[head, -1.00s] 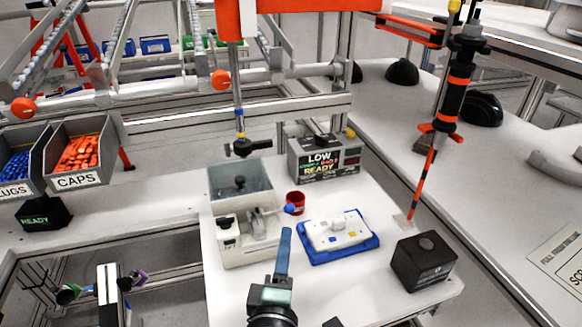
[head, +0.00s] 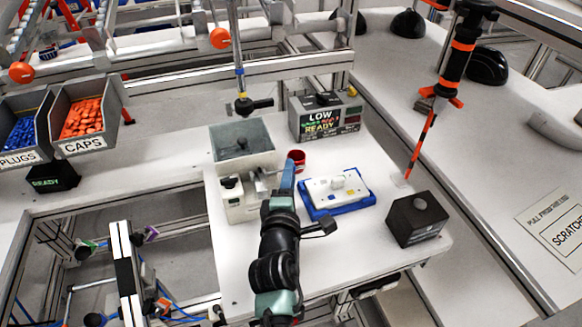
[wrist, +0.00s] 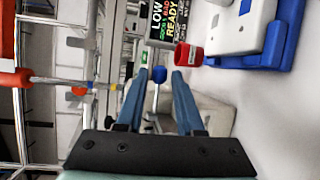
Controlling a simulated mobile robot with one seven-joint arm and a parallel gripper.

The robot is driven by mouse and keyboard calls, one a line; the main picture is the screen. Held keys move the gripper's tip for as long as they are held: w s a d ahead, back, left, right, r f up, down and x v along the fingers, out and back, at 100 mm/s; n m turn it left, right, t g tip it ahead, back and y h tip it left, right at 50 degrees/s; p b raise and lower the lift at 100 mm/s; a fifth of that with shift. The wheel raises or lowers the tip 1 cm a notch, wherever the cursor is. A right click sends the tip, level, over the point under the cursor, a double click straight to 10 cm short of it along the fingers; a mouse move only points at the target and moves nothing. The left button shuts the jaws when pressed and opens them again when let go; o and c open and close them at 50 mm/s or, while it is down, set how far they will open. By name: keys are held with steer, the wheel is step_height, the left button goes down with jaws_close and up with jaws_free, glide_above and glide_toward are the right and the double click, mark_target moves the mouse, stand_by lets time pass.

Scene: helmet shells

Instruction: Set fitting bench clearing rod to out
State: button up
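A blue knob (wrist: 159,75) on a thin stem shows in the wrist view, in line with the gap between my fingers. It looks like the end of the clearing rod. In the head view my arm hides the knob. The cream fitting bench unit (head: 237,206) has a clear-sided bin (head: 242,141) behind it, and the stem's metal mount (head: 262,186) is partly covered. My gripper (head: 291,168) is at the unit's right side. In the wrist view my gripper (wrist: 159,82) is open, with one blue finger on each side of the knob; contact is not visible.
A small red cup (wrist: 188,54) stands close to the fingers. A white part on a blue tray (head: 364,203) lies to the right, with a black button box (head: 417,220) beyond. A LOW/READY display (head: 325,117) stands behind. An orange-black rod (head: 433,105) hangs at right.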

steer(key=shift+w+d+f, duration=0.15)
steer(key=shift+w, duration=1.2)
jaws_close()
stand_by(0.5)
